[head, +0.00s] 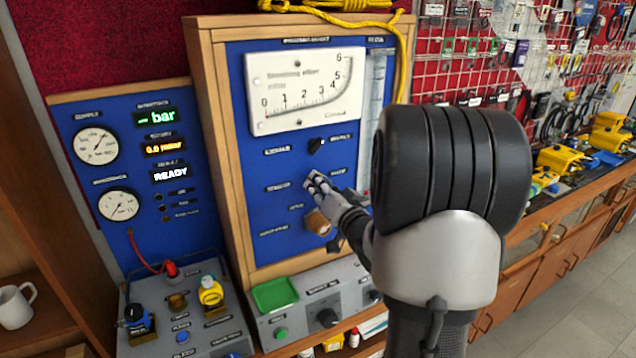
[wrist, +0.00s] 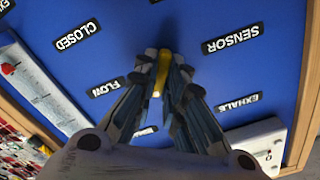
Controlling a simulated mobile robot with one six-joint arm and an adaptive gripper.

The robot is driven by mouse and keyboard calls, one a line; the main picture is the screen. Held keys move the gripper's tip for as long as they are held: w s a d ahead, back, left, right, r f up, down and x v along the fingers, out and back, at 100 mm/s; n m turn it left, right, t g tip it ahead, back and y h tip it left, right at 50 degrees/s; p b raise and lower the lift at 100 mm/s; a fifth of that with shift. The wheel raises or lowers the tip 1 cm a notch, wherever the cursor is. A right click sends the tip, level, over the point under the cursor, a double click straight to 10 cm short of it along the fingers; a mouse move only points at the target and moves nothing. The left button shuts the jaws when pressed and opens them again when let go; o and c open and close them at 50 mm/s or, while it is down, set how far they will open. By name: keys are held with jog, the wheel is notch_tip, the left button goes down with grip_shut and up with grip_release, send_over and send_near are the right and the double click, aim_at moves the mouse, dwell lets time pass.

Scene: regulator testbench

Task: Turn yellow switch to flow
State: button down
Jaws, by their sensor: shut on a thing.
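The yellow switch (wrist: 161,74) sits on the blue panel (wrist: 185,22) between my fingertips in the wrist view. Its handle runs roughly up and down in that picture. My gripper (wrist: 160,82) is shut on it, with one finger along each side. The FLOW label (wrist: 104,88) is to the left of the switch, and the SENSOR label (wrist: 231,38) is to the upper right. In the head view my gripper (head: 316,182) reaches the panel from the right, and its fingers hide the switch there.
A black switch (head: 316,146) is above my gripper and an orange-brown knob (head: 317,221) is just below it. A white gauge (head: 304,88) is higher on the panel. A green tray (head: 274,295) rests below. Yellow cord (head: 402,60) hangs at the panel's right side.

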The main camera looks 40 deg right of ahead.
jog(key=shift+m, duration=0.8)
jog(key=c, duration=1.7)
grip_release()
jog(key=shift+o, duration=0.2)
jog(key=v, duration=1.2)
